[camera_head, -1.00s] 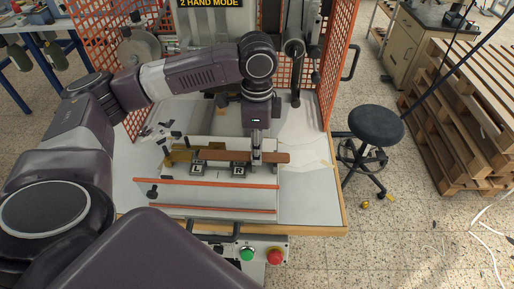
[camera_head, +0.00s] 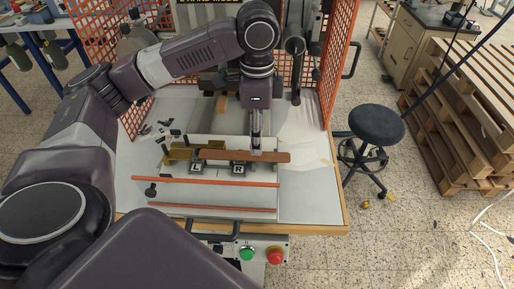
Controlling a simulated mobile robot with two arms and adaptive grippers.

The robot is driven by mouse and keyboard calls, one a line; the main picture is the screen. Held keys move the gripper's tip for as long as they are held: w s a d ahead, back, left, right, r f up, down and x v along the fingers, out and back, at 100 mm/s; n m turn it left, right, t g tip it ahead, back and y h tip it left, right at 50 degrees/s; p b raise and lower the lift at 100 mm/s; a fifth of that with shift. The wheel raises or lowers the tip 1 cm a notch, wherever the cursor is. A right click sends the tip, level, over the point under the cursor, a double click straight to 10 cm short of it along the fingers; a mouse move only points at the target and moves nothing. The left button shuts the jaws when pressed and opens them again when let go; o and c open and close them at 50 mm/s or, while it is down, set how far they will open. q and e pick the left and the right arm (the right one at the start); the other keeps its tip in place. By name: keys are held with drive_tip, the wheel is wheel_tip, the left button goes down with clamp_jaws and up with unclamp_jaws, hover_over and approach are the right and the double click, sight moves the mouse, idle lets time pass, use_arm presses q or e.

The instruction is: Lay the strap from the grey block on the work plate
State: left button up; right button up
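A long brown strap (camera_head: 275,156) lies level, left to right, across the middle of the machine table. Its left part runs beside a bronze-coloured piece (camera_head: 178,155). My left gripper (camera_head: 256,148) points straight down at the right part of the strap, its tips at or just over it. Its fingers look close together, but I cannot tell whether they grip the strap. Two small dark blocks with white labels, the right one marked R (camera_head: 238,169), sit just in front of the strap. I cannot clearly pick out the grey block or the work plate. My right gripper is out of view.
Two orange bars (camera_head: 205,182) cross the front of the table. Small dark parts (camera_head: 163,130) lie at the back left. An orange mesh guard (camera_head: 337,50) closes the right side. A black stool (camera_head: 376,124) stands to the right. The table's right part is clear.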

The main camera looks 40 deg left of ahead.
use_arm(q)
wheel_tip(320, 180, up, 8)
drive_tip(key=shift+f, duration=0.2)
idle(0.6)
